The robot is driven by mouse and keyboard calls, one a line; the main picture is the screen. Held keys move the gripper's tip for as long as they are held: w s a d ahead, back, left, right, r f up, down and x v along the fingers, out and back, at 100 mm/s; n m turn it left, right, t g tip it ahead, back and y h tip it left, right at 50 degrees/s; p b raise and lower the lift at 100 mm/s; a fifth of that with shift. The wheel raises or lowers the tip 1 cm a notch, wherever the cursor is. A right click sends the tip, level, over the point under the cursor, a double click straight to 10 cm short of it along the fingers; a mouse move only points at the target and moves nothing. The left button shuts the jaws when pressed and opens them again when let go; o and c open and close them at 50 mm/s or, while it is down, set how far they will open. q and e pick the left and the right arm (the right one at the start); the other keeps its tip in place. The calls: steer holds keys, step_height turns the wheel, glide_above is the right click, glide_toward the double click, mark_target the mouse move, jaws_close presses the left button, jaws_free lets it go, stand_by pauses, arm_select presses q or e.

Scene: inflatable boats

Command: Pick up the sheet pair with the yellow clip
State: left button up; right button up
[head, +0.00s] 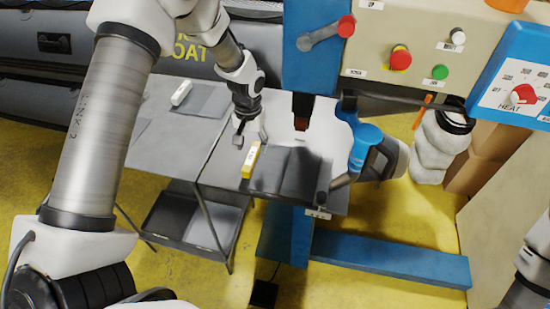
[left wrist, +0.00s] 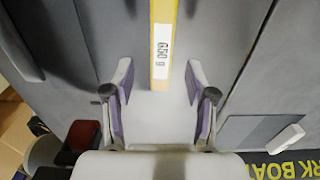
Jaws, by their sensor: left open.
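The yellow clip (head: 250,160) is a narrow bar with a white label, lying along the left edge of a dark grey sheet pair (head: 290,172) on the table by the machine. My left gripper (head: 249,139) is open and empty, pointing down just above the clip's far end. In the left wrist view, the yellow clip (left wrist: 162,45) runs up the picture, and its near end appears between the open fingers (left wrist: 158,82). I cannot tell the height left between fingers and clip. My right gripper is out of view.
A white clip (head: 181,92) holds another grey sheet pair (head: 207,100) farther left. The machine has a blue column (head: 310,60) and a blue-handled part (head: 366,140) close to the sheets' right. A lower shelf (head: 185,222) sits under the table.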

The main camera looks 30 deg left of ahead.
mark_target(251, 156)
arm_select(q)
steer(key=shift+s+f+p, duration=0.9)
steer(key=shift+s+f, duration=0.1)
steer(key=f, duration=0.1)
steer(key=w+f, duration=0.1)
steer(key=f, duration=0.1)
steer(key=shift+w+f, duration=0.1)
steer(key=shift+w, duration=0.25)
steer(key=shift+w+f, duration=0.15)
steer(key=shift+w, duration=0.05)
steer(key=shift+s, duration=0.1)
steer(key=shift+s+r, duration=0.25)
steer(key=shift+r, duration=0.05)
steer(key=c, duration=0.5)
steer(key=shift+s, duration=0.15)
jaws_close()
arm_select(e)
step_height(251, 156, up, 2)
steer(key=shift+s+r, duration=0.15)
